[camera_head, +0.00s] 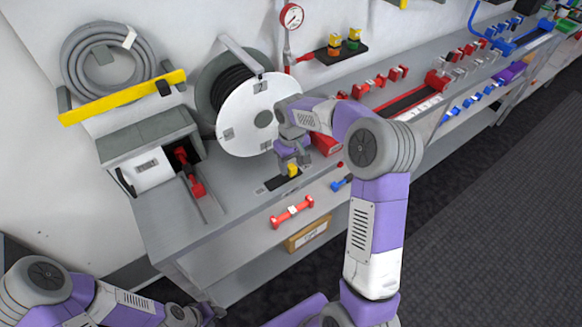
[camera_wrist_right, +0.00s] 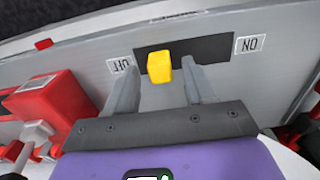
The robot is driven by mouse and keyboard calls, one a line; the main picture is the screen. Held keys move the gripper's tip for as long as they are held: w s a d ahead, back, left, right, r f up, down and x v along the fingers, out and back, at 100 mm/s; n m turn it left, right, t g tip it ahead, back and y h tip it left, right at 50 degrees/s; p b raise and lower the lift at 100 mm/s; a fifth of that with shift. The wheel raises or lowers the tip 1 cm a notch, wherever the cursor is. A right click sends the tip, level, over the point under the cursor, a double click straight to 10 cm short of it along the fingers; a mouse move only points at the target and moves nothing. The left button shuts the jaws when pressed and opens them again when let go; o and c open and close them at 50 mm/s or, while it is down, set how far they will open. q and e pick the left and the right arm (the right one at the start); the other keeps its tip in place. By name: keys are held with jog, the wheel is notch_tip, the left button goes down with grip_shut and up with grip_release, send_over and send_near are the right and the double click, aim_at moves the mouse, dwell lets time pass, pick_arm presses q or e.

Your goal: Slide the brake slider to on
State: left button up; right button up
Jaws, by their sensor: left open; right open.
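The brake slider is a small yellow block (camera_wrist_right: 159,67) on a black track (camera_wrist_right: 210,50) in the right wrist view. It sits near the track end by the OFF label (camera_wrist_right: 120,64); the ON label (camera_wrist_right: 249,44) is at the other end. In the head view the yellow block (camera_head: 293,170) shows at the right end of the track (camera_head: 275,183) on the bench's front. My right gripper (camera_wrist_right: 161,90) is open, its fingers on either side of the block, with a gap visible at least on the right. My left gripper (camera_head: 207,313) is low at the bottom left, away from the bench.
A hose reel with a white disc (camera_head: 247,112) stands behind the track. A grey box with a red lever (camera_head: 192,178) is to the left. A red block (camera_wrist_right: 50,108) lies close to the right gripper's left finger. A red handle (camera_head: 292,212) is below the track.

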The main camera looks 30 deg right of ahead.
jog(key=shift+f, duration=0.8)
grip_shut()
